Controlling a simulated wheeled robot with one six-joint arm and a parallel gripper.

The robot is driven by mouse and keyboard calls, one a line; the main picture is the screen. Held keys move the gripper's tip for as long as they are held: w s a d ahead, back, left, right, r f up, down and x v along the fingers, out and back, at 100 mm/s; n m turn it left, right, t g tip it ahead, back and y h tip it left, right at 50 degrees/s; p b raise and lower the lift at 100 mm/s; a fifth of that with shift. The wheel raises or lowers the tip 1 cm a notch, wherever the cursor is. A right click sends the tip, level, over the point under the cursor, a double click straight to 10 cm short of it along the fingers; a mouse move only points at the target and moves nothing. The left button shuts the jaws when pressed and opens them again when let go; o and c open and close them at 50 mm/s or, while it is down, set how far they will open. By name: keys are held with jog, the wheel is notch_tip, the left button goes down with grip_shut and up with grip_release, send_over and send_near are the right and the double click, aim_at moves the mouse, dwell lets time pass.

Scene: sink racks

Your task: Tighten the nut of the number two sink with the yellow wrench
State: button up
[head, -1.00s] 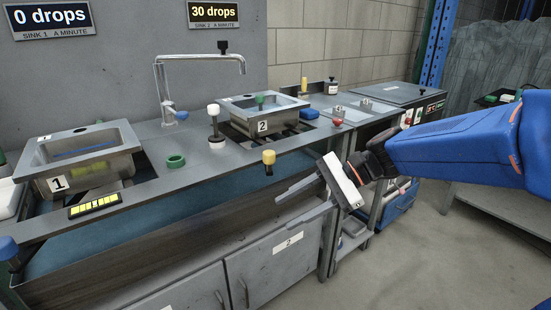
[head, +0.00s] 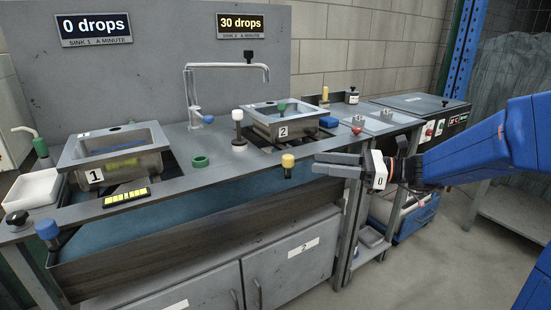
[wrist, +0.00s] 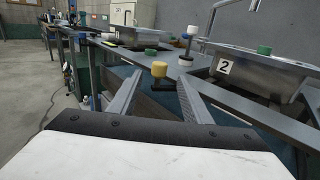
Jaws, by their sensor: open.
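The number two sink (head: 288,121) is a metal basin set in the bench, with a "2" plate on its front; it also shows in the wrist view (wrist: 262,73). I cannot make out its nut. A yellow-topped piece with a dark lower part (head: 288,161) stands at the bench's front edge, and it shows ahead of me in the wrist view (wrist: 159,70). I cannot tell for sure whether it is the yellow wrench. My gripper (head: 316,164) is open and empty, its fingers pointing left, just right of the yellow top. In the wrist view, the yellow top appears between the fingertips, apparently untouched.
Sink one (head: 115,155) is at left. A white-topped post (head: 238,125), green ring (head: 200,161) and faucet (head: 195,100) stand between the sinks. A blue-topped piece (head: 47,229) is at the front left edge. The sink two sign (head: 242,26) reads 30 drops.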

aim_at(288, 165)
jog(key=w+a, duration=0.1)
jog(key=a, duration=0.8)
jog(key=w+a, duration=0.1)
jog(key=a, duration=0.3)
jog(key=shift+w+a, duration=0.3)
jog(key=shift+a, duration=0.05)
grip_shut()
